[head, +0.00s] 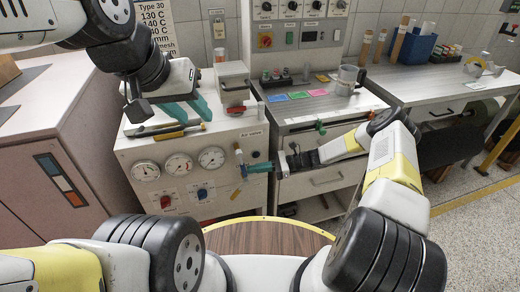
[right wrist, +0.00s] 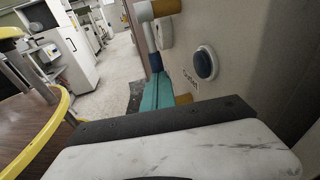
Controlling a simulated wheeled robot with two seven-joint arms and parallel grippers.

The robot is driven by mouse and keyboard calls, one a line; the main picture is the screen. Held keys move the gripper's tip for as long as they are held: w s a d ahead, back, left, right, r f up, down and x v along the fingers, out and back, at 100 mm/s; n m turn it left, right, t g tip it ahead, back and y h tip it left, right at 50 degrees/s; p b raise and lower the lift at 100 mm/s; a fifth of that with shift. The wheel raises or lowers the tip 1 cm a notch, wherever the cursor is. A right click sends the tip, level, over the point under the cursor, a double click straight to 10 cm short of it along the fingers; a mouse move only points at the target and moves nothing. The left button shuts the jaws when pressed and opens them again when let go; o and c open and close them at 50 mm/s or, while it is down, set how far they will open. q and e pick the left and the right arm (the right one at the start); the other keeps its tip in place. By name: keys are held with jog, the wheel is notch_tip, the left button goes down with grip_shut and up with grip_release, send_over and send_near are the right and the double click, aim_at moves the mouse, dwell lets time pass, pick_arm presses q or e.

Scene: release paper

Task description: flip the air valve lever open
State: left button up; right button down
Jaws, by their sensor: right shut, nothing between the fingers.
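The air valve (head: 242,171) is on the front of the pale machine cabinet, below a small label. It shows as a narrow upright piece with tan and blue parts and an orange-yellow end (head: 236,193) at the bottom. In the right wrist view, tan and blue parts (right wrist: 155,61) show beside the teal fingers. My right gripper (head: 258,167) is shut and empty, its fingertips right at the valve. Whether they touch the lever I cannot tell. My left gripper (head: 190,110) hangs above the cabinet top, its two teal fingers apart.
Three gauges (head: 179,165) and several knobs are on the cabinet front. A yellow-handled tool (head: 178,130) and a grey box (head: 233,80) are on top. A counter with colored cards (head: 299,95) and a clear jug (head: 348,79) stands to the right. A round wooden top (head: 268,236) is in front.

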jog(key=shift+s+a+f, duration=0.25)
jog(key=shift+a+f, duration=0.15)
jog(key=shift+a, duration=0.35)
jog(key=shift+s+a+f, duration=0.1)
jog(key=shift+s+a, duration=0.05)
jog(key=w+d, duration=0.2)
jog(key=d, duration=1.2)
jog(key=shift+d, duration=0.2)
